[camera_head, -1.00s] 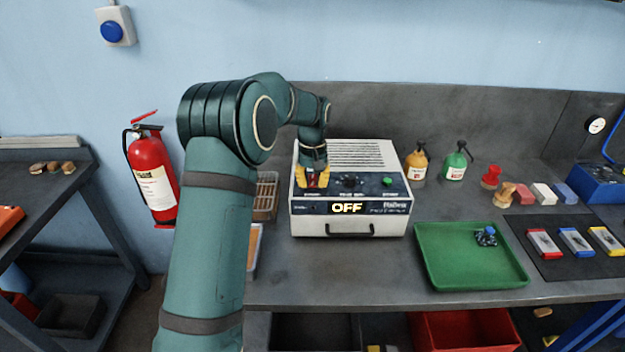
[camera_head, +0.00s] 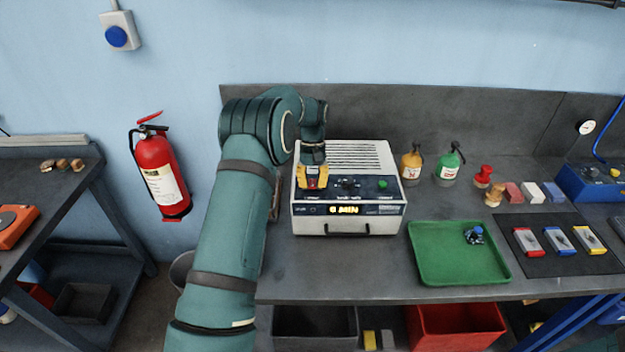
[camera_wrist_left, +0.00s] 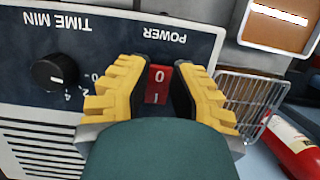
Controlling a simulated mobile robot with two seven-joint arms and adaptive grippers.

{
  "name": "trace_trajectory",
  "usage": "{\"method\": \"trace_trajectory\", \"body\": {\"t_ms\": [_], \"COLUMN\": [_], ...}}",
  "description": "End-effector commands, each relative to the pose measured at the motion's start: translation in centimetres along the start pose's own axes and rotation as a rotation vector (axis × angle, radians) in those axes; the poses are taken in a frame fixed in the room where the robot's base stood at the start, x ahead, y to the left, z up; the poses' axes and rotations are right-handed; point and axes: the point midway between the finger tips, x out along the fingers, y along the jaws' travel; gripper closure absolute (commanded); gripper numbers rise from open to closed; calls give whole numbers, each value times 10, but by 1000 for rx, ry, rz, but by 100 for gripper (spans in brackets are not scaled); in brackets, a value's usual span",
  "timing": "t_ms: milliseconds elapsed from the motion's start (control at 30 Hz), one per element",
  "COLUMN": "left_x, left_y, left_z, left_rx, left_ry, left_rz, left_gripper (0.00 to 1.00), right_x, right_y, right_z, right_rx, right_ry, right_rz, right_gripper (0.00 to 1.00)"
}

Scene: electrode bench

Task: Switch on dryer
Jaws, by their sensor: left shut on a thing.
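The dryer (camera_head: 385,226) is a white box with a dark front panel, on the bench. Its lit display (camera_head: 344,210) seems to read "0 MIN". In the left wrist view the red power switch (camera_wrist_left: 158,88), marked 0 and I, sits between my yellow fingertips. The black time knob (camera_wrist_left: 55,72) is beside it and also shows in the head view (camera_head: 348,184). My right gripper is not in view.
A green tray (camera_head: 440,275) lies right of the dryer. An orange bottle (camera_head: 411,163) and a green bottle (camera_head: 448,166) stand behind it. A wire basket (camera_wrist_left: 250,100) is close beside the dryer. A fire extinguisher (camera_head: 160,178) hangs on the wall at left.

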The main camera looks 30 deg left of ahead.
Motion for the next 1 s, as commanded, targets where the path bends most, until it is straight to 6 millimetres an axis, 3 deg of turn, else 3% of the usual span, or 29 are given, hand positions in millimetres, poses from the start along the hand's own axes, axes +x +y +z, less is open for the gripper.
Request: {"method": "trace_trajectory", "body": {"t_ms": [100, 133, 200, 233, 667, 1000], "left_x": [4, 4, 4, 4, -9, -74], "left_y": [0, 0, 0, 0, 0, 0], "left_z": [1, 1, 1, 1, 0, -1], "left_rx": [0, 0, 0, 0, 0, -1], "left_ry": [-9, -9, -8, -7, 0, 1], "left_rz": [-3, -3, -3, -2, -1, -1], "left_gripper": [100, 72, 48, 45, 45, 45], "right_x": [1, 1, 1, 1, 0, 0], "right_y": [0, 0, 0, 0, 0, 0], "right_z": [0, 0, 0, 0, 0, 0], "right_rx": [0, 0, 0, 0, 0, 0], "right_ry": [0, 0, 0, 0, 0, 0], "right_rz": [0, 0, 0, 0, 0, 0], "right_gripper": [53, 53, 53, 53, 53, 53]}}
